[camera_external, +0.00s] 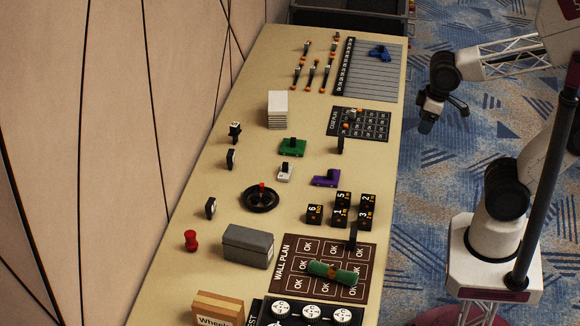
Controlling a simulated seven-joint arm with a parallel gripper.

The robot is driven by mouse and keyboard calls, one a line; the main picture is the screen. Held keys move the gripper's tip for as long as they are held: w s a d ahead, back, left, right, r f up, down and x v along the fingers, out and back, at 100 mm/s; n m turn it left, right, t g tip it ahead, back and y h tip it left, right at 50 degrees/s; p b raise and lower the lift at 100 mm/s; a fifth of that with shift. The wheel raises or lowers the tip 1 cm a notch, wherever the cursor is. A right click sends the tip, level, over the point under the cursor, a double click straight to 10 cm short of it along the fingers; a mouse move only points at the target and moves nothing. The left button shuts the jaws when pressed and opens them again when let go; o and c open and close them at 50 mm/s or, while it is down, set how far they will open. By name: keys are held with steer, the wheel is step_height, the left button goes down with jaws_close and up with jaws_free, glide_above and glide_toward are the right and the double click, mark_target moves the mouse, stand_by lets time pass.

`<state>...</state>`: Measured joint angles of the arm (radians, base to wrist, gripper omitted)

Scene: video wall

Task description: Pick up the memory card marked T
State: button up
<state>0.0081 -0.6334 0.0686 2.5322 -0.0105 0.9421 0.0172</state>
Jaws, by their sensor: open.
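I cannot make out which thing is the memory card marked T; no T is readable at this size. Small dark upright pieces with pale faces stand along the table's left side: one far back (235,130), one below it (231,158) and one nearer (210,207). Whether they are memory cards I cannot tell. My gripper (445,114) hangs beyond the table's right edge over the carpet, apart from everything on the table. It is open and holds nothing that I can see.
The tan table (190,240) also bears a grey box (248,246), a black wheel (262,198), numbered black blocks (342,201), a WALL PLAN board (290,280) with a green roll (333,273), a white stack (278,109) and a lined sheet (372,80). A wall borders the left.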

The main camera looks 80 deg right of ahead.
steer(key=shift+c, duration=1.3)
steer(key=n+g+h, duration=0.3)
steer(key=n+h, duration=0.7)
steer(key=n, duration=0.4)
glide_above(229, 154)
steer(key=s+a, duration=0.6)
steer(key=s, duration=0.7)
step_height(229, 154, down, 16)
steer(key=w+f+n+h, duration=0.1)
steer(key=w+f, duration=0.3)
steer(key=f, duration=0.1)
steer(key=w+f+n+h, duration=0.1)
steer(key=w+f+n, duration=0.1)
steer(key=w+f, duration=0.2)
steer(key=w+f+n+t+h, duration=0.1)
steer(key=w+f, duration=0.3)
steer(key=f, duration=0.2)
steer(key=shift+w+d+f+n, duration=0.15)
steer(key=shift+w+d+n, duration=0.2)
steer(key=shift+d+n, duration=0.05)
